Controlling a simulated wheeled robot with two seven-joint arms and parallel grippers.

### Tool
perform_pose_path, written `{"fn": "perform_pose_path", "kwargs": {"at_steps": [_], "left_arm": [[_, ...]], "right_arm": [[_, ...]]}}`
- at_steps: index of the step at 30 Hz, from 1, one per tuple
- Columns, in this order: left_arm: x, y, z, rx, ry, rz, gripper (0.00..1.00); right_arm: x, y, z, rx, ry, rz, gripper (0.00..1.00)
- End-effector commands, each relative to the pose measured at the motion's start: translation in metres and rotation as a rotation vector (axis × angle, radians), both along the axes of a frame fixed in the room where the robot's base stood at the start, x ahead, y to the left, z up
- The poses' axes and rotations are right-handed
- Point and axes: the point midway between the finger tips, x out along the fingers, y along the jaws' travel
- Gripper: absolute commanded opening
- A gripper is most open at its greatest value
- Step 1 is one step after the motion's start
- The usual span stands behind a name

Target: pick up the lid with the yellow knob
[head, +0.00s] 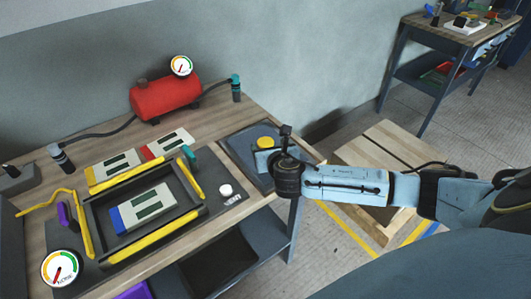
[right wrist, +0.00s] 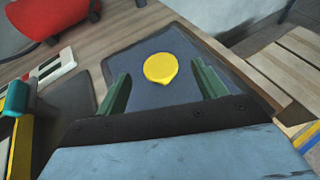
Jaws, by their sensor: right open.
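The yellow knob (head: 265,142) stands on a dark grey flat lid (head: 237,145) at the right end of the workbench. In the right wrist view the round yellow knob (right wrist: 161,68) sits near the middle of the lid (right wrist: 140,50). My right gripper (head: 268,155) is over the lid, close to the knob. In the right wrist view its two green fingers (right wrist: 160,90) are apart, one on each side of the knob's line, with nothing between them in their grip. Part of the lid is hidden by my right gripper and wrist. My left gripper is not in view.
A red tank (head: 165,97) with a gauge stands at the back of the workbench. A framed mould with yellow bars (head: 155,238) and a white button (head: 225,190) lie left of the lid. A wooden pallet (head: 350,150) is on the floor to the right.

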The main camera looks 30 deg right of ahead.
Motion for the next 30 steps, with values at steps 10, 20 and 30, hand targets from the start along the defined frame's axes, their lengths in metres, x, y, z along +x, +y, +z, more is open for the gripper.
{"fn": "perform_pose_path", "kwargs": {"at_steps": [10,20,30], "left_arm": [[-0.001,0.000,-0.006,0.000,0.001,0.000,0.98],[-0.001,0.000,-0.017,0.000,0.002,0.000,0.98],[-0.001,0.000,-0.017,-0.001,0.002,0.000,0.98]], "right_arm": [[0.023,-0.007,-0.012,0.003,0.001,-0.001,0.70],[0.057,-0.019,-0.030,0.003,0.001,-0.001,0.70],[0.060,-0.020,-0.031,0.004,0.002,0.000,0.66]]}}
